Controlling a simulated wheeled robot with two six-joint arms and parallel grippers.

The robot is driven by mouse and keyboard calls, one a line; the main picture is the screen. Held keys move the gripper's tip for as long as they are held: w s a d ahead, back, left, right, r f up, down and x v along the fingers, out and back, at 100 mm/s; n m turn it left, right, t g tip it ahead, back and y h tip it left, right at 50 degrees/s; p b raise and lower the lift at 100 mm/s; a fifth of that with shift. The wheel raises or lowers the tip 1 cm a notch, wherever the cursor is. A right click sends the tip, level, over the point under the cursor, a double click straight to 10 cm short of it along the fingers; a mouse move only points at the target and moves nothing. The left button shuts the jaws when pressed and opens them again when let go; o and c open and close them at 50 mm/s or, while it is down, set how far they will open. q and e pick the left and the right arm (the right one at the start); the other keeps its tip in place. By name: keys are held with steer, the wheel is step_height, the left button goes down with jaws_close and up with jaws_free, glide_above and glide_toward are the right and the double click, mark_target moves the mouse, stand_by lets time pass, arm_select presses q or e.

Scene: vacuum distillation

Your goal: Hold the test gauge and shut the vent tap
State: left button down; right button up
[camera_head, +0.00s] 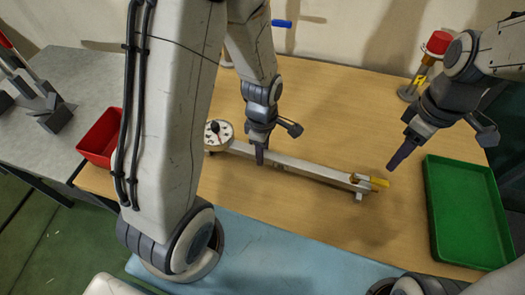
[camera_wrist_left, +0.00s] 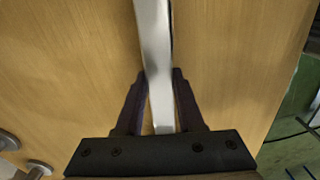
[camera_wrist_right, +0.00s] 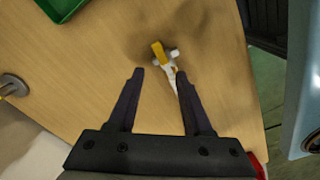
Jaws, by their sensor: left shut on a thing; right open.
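The test gauge (camera_head: 219,133) has a round white dial at the left end of a long pale bar (camera_head: 300,169). The vent tap (camera_head: 379,182) is a yellow handle at the bar's right end; it also shows in the right wrist view (camera_wrist_right: 158,52). My left gripper (camera_head: 260,158) is shut on the bar, between dial and tap; the left wrist view shows the bar (camera_wrist_left: 155,60) between its fingers (camera_wrist_left: 158,95). My right gripper (camera_head: 395,162) is open and empty, above the table to the upper right of the tap. The tap lies beyond its fingertips (camera_wrist_right: 158,78).
A green tray (camera_head: 433,215) lies on the table's right side. A red tray (camera_head: 100,140) is at the left. A stand with a red top (camera_head: 438,43) is at the back right. A blue handle (camera_head: 282,23) shows at the back. Bare table surrounds the tap.

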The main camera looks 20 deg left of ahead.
stand_by(0.4)
jaws_close()
steer(key=w+m+g, duration=0.4)
steer(key=w+m, duration=0.7)
steer(key=shift+f+m, duration=0.25)
steer(key=shift+m, duration=0.05)
